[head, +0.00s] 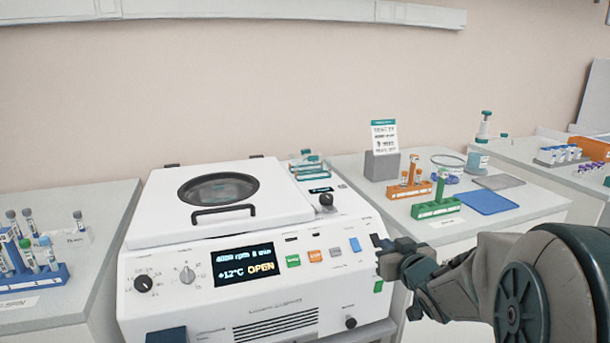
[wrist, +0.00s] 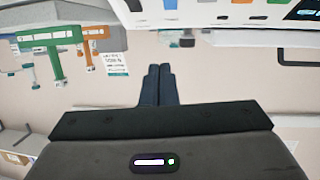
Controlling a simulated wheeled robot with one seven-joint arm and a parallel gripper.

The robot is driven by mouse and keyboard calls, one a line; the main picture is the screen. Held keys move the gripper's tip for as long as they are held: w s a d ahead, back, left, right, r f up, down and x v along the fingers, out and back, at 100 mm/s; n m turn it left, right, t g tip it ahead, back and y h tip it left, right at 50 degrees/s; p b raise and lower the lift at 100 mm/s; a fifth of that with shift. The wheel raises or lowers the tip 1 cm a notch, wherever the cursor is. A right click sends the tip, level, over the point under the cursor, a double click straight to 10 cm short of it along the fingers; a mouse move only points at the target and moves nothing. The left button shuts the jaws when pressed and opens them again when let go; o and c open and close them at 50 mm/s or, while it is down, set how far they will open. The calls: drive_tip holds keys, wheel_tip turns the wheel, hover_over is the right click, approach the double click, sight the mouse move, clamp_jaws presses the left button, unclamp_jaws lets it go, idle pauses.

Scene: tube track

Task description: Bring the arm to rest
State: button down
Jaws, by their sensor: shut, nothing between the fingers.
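My gripper (head: 381,258) is at the right front corner of the white centrifuge (head: 160,262) in the head view, with my arm reaching in from the right. In the wrist view my gripper's two fingers (wrist: 157,70) are together with nothing between them. The centrifuge lid (head: 270,208) looks lowered. Its display (head: 248,260) reads "4000 rpm 8 min", "+12°C" and "OPEN". I cannot tell from the head view whether the fingers touch the centrifuge front.
On the right bench stand a green rack (head: 437,207), an orange rack (head: 408,188), a blue mat (head: 486,202) and a bottle (head: 479,150). A blue tube rack (head: 40,277) stands at the far left. A wall shelf (head: 240,10) runs above.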

drive_tip(key=s+a+r+g+p, duration=0.1)
drive_tip(key=s+a+g+p, duration=0.1)
drive_tip(key=s, duration=0.6)
drive_tip(key=s+a+r+m+g+h+p, duration=0.1)
drive_tip(key=s+a+r+g+p, duration=0.1)
drive_tip(key=s+g+p, duration=0.3)
drive_tip(key=s+a+r+m+g+h+p, duration=0.1)
drive_tip(key=s+g, duration=0.4)
drive_tip(key=s, duration=0.8)
drive_tip(key=shift+a+r+p, duration=0.55)
drive_tip(key=shift+a+p, duration=0.05)
drive_tip(key=shift+p, duration=0.6)
